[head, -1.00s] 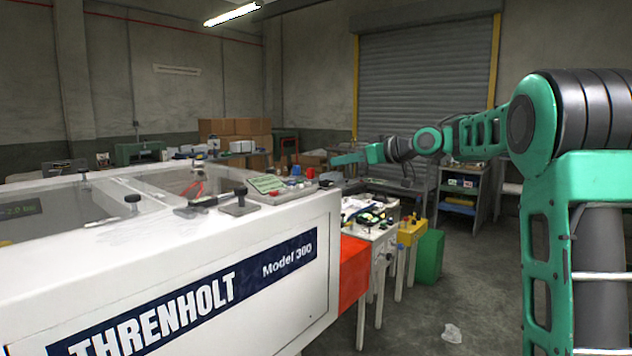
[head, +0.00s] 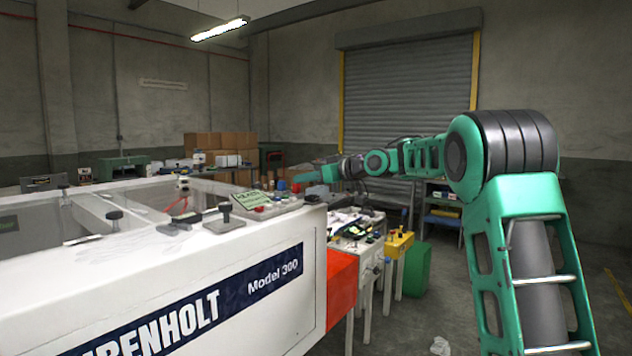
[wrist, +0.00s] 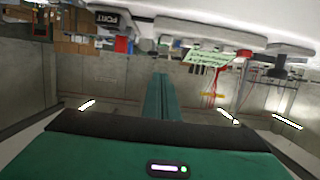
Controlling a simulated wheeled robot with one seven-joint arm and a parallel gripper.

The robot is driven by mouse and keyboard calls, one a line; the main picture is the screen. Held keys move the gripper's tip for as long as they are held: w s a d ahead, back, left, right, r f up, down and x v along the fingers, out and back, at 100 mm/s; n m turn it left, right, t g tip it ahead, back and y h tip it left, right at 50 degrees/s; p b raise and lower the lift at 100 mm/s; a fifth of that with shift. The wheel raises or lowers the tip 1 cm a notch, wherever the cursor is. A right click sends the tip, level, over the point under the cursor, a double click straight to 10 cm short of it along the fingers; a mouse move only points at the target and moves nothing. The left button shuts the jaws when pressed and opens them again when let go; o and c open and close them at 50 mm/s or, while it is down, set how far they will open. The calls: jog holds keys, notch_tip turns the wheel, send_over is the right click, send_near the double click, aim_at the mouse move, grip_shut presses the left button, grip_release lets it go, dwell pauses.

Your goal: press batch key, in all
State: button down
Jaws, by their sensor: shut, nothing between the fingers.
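The white Threnholt Model 300 machine (head: 240,250) fills the left and front of the head view. A small control panel (head: 275,209) sits on its far right corner, with a pale green label (head: 250,199) and red and dark knobs beside it. The label also shows upside down in the wrist view (wrist: 210,58). I cannot tell which control is the batch key. My gripper (head: 300,179) is over the area behind the panel, with its green fingers closed together and empty. In the wrist view the closed fingers (wrist: 160,82) point up the picture, apart from the panel.
A cluttered white bench (head: 350,240) and a yellow box (head: 397,243) stand right of the machine. Black knobs (head: 114,218) stick up from the machine's top. Cardboard boxes (head: 222,145) are stacked behind. The floor at right is mostly clear.

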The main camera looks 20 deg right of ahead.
aim_at(295, 201)
jog(key=shift+x, duration=0.95)
notch_tip(295, 201, down, 3)
jog(key=shift+s+d+r, duration=0.15)
jog(key=shift+r, duration=0.05)
jog(key=shift+f, duration=0.7)
jog(key=shift+s+f, duration=0.1)
jog(key=shift+f, duration=1.15)
notch_tip(295, 201, up, 5)
jog(key=shift+r, duration=0.1)
jog(key=v, duration=1)
jog(key=shift+r, duration=0.2)
